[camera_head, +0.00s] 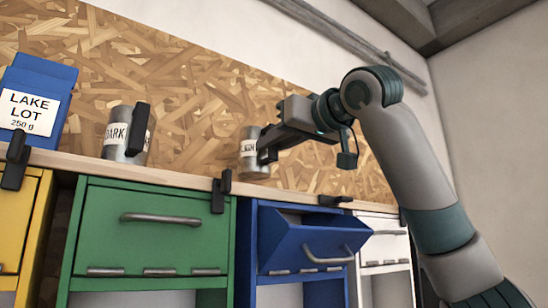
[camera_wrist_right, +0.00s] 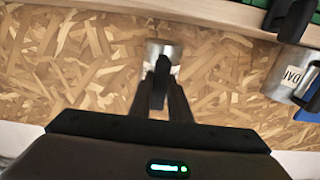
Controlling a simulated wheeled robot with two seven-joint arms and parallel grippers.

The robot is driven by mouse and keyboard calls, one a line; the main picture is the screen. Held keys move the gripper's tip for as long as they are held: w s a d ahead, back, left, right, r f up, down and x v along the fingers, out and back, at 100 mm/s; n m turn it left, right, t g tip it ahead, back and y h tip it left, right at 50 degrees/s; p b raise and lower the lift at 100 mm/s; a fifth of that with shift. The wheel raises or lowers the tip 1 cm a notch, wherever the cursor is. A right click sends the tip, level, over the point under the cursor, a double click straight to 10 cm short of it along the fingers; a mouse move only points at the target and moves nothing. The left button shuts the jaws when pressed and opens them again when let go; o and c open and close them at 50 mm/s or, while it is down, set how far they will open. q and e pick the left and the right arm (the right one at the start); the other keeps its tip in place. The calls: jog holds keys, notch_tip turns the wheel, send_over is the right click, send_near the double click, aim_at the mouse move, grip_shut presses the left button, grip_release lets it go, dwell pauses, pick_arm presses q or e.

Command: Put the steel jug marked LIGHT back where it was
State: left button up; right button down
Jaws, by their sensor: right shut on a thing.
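The steel jug with a partly hidden label (camera_head: 247,148), which looks like LIGHT, is upright at the counter (camera_head: 190,178). I cannot tell whether its base touches the top. My right gripper (camera_head: 266,147) comes from the right and is shut on the jug's dark handle. In the right wrist view the jug (camera_wrist_right: 164,49) shows just beyond the right fingertips (camera_wrist_right: 161,72). A second steel jug marked DARK (camera_head: 118,130) stands to the left with its black handle; it also shows in the wrist view (camera_wrist_right: 285,72). My left gripper is not in view.
A blue bag labelled LAKE LOT (camera_head: 45,72) stands at the far left. Below the counter, the blue bin drawer (camera_head: 300,240) is tipped open; the green drawer (camera_head: 150,232) is shut. Black clips (camera_head: 220,190) sit on the counter edge. The chipboard wall (camera_head: 200,90) is close behind.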

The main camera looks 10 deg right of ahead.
aim_at(274, 159)
jog(key=shift+a+f+p, duration=0.1)
jog(key=shift+f+p, duration=0.45)
jog(key=shift+f, duration=0.3)
jog(key=shift+f+p, duration=0.3)
jog(key=shift+f, duration=0.6)
jog(key=shift+f+b, duration=0.2)
jog(key=shift+b, duration=0.1)
jog(key=c, duration=1.7)
grip_release()
jog(key=shift+o, duration=0.2)
jog(key=shift+r, duration=0.2)
